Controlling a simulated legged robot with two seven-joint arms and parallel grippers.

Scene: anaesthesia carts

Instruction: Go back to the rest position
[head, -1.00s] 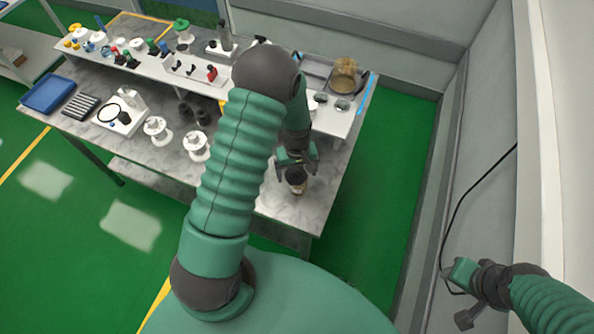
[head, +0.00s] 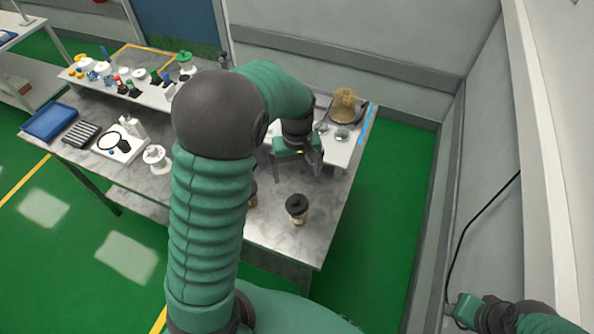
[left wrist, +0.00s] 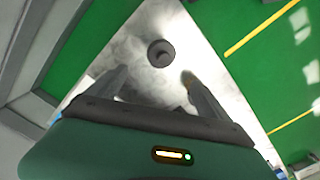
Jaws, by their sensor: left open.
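My left gripper (head: 298,172) is open and empty above the right part of the marble-topped table (head: 285,238). A dark-lidded cup with a tan body (head: 297,210) stands upright on the table near its front right corner, apart from the fingers. In the left wrist view the cup (left wrist: 161,53) shows from above, beyond the spread fingers of the left gripper (left wrist: 150,78). My right gripper (head: 460,308) is at the lower right by the wall, partly cut off by the frame edge; its jaw opening is unclear.
A raised white shelf (head: 150,94) with several small items runs along the table's back. A blue tray (head: 48,121) and white spool-like part (head: 156,158) are at left. My left arm hides the table's middle. A black cable (head: 480,218) hangs along the right wall. Green floor lies clear right of the table.

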